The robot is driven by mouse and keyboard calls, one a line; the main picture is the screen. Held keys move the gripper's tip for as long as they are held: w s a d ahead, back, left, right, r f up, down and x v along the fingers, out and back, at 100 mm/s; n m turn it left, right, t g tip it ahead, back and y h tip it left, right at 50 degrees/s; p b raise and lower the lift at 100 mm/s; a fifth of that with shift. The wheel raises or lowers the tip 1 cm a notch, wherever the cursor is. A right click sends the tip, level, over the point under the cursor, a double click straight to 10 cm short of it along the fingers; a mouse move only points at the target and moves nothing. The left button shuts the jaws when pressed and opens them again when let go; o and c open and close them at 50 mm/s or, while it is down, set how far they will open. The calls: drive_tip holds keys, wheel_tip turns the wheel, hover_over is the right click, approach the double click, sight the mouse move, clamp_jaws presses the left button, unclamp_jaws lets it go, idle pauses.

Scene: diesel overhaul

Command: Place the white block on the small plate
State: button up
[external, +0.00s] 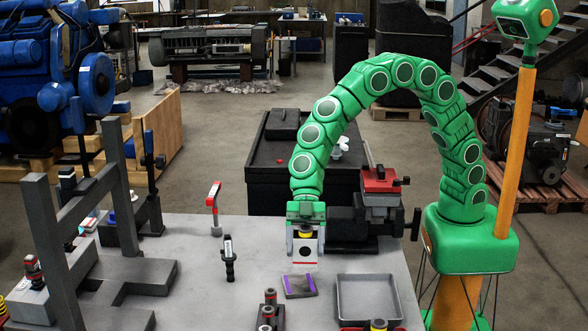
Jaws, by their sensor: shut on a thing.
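My gripper (306,236) points down above the right half of the grey table. It is shut on the white block (305,253), which has a thin red line near its lower edge. The fingers are small in this view and hard to separate from the block. A small dark grey plate (299,287) with purple strips along its sides lies flat on the table, just in front of and below the block in the picture. The block looks to be above the table, but the exact gap cannot be told.
A shallow grey tray (341,305) lies right of the plate. Dark cylindrical parts (269,311) stand in front of it. A black upright tool (229,259) and a red-topped tool (214,207) stand to the left. A vise (380,200) is behind right. A grey frame (125,185) fills the left.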

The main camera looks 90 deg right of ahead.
sight(299, 264)
drive_tip(key=shift+w+a+f, duration=0.3)
drive_tip(key=shift+w+f, duration=0.1)
drive_tip(key=shift+f, duration=0.15)
drive_tip(key=shift+w+a+f, duration=0.3)
drive_tip(key=shift+w+f, duration=0.1)
drive_tip(key=shift+f, duration=1.65)
drive_tip(key=o, duration=1.4)
drive_tip(key=shift+f, duration=0.1)
drive_tip(key=v, duration=1.2)
